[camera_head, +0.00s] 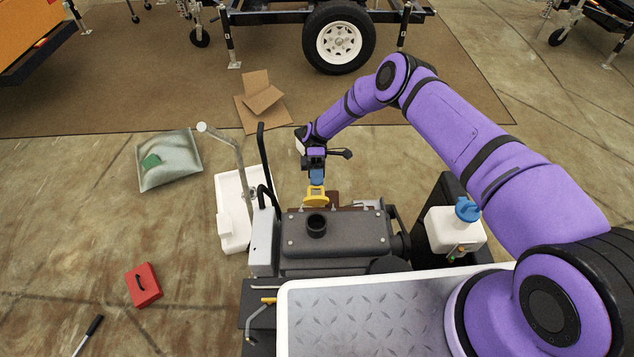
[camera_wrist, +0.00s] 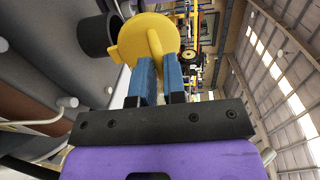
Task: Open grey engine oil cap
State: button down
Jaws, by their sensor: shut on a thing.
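My gripper (camera_head: 316,178) has blue fingers that are shut on the raised fin of a yellow cap (camera_head: 316,197). The wrist view shows the fingers (camera_wrist: 159,68) closed on the fin, with the round yellow disc (camera_wrist: 165,30) beyond them. A dark round pipe (camera_head: 316,224) stands on the engine top near the cap, and also shows in the wrist view (camera_wrist: 97,36). I see no clearly grey cap; the held one is yellow.
A white tank with a blue cap (camera_head: 467,211) stands right of the engine. A bent black bar (camera_head: 262,150) and a grey post (camera_head: 232,150) rise on the left. A treadplate (camera_head: 370,320) lies in front. A red box (camera_head: 143,286) is on the floor.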

jog(key=shift+w+f+g, duration=0.2)
jog(key=shift+g, duration=0.2)
jog(key=c, duration=1.2)
grip_release()
jog(key=s+d+r, duration=0.1)
jog(key=s, duration=0.4)
jog(key=s+d+r, duration=0.1)
jog(key=s+r, duration=0.1)
jog(key=s, duration=0.3)
jog(key=s+d+r, duration=0.2)
jog(key=s, duration=0.3)
jog(key=shift+s+d, duration=0.1)
jog(key=shift+s, duration=0.1)
